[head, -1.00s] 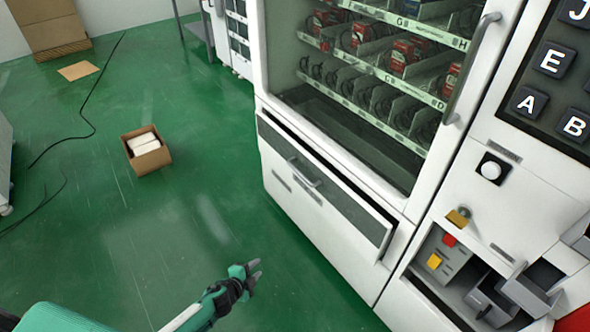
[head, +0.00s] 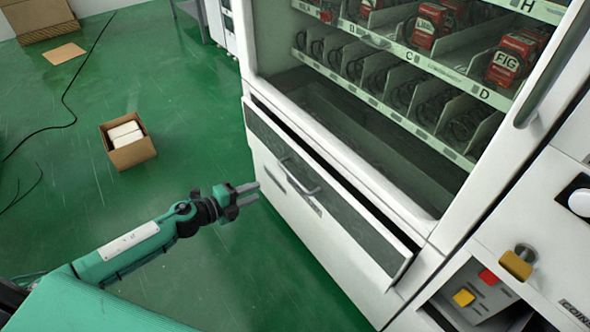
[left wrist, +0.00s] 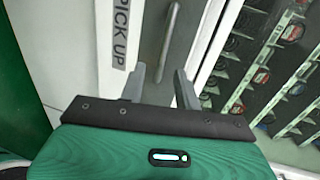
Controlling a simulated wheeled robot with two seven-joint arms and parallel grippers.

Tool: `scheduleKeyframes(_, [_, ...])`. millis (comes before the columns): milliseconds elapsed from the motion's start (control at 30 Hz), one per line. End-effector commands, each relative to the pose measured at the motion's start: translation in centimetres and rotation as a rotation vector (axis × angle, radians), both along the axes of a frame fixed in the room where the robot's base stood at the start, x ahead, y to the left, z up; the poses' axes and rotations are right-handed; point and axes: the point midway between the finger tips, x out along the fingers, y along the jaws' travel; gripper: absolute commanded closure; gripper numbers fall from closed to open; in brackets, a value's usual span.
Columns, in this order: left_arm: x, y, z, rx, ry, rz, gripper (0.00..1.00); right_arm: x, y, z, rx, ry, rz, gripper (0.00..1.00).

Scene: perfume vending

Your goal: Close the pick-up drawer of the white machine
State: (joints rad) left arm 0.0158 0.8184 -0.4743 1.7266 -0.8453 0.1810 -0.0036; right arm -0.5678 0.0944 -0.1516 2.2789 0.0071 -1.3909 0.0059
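The white machine (head: 352,160) stands at the right in the head view. Its pick-up drawer (head: 345,250) is low on the front, with a dark strip and a grey bar handle (head: 300,178). A dark gap runs along the drawer's top edge, so it stands a little open. My left gripper (head: 257,192) is left of the drawer front, fingers pointing at it; contact cannot be told. In the left wrist view its fingers (left wrist: 160,85) are apart and empty, with the PICK UP label (left wrist: 122,35) and the handle (left wrist: 170,42) beyond. My right gripper is out of view.
A small open cardboard box (head: 128,140) with white contents sits on the green floor at the left. A black cable (head: 70,95) lies farther left. The coin panel (head: 545,245) is right of the drawer. The floor before the drawer is clear.

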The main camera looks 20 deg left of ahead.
Motion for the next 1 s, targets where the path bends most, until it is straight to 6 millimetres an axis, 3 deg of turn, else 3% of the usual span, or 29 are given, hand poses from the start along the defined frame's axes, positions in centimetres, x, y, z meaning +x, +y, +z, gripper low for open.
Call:
scheduleKeyframes(167, [-0.4, -0.4, 0.5, 0.014, -0.016, -0.035, 0.67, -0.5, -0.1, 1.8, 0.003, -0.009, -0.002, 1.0])
scheduleKeyframes(367, [0.5, -1.0, 0.6, 0.013, -0.019, -0.037, 0.67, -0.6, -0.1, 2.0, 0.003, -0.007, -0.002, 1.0])
scheduleKeyframes(1000, [8.3, -7.2, -1.5, 0.013, -0.019, -0.036, 0.67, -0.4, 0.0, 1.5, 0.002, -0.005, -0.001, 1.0])
